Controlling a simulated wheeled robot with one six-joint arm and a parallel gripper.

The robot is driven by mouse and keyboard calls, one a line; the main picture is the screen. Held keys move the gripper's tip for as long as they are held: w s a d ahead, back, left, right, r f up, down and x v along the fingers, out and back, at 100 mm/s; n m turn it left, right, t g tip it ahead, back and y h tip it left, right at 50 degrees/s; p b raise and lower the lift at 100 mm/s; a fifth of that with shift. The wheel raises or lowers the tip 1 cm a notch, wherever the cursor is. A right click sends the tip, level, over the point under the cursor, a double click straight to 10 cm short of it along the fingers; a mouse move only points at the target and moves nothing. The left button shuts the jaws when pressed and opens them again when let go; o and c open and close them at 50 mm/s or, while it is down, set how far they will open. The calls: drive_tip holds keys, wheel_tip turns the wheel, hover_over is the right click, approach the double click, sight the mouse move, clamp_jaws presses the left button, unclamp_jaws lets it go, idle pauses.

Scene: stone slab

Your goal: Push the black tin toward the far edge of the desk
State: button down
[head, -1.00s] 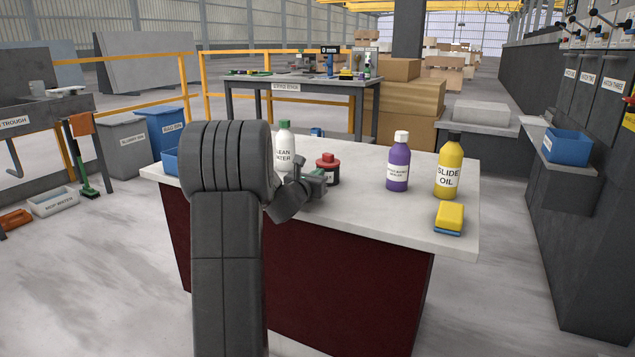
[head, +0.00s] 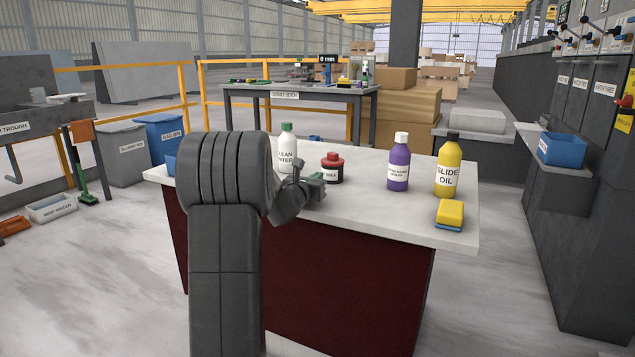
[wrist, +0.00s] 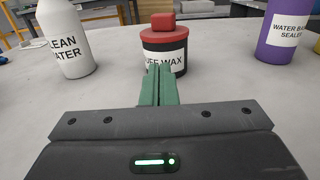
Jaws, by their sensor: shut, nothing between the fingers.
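The black tin (head: 332,170) stands upright on the pale desk top (head: 365,207), with a red lid and red knob. In the wrist view the tin (wrist: 164,58) is straight ahead of the fingers, its wax label partly hidden by them. My gripper (head: 318,177) is low over the desk on the near side of the tin. Its green fingers (wrist: 160,84) are together with nothing between them. The fingertips overlap the tin's lower front in the wrist view; I cannot tell whether they touch it.
A white clean-water bottle (head: 288,152) stands left of the tin. A purple bottle (head: 398,165), a yellow slide-oil bottle (head: 447,168) and a yellow sponge (head: 450,213) stand to the right. The desk behind the tin looks clear in the wrist view.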

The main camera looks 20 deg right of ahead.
drive_tip(key=v, duration=0.9)
drive_tip(key=shift+p, duration=0.35)
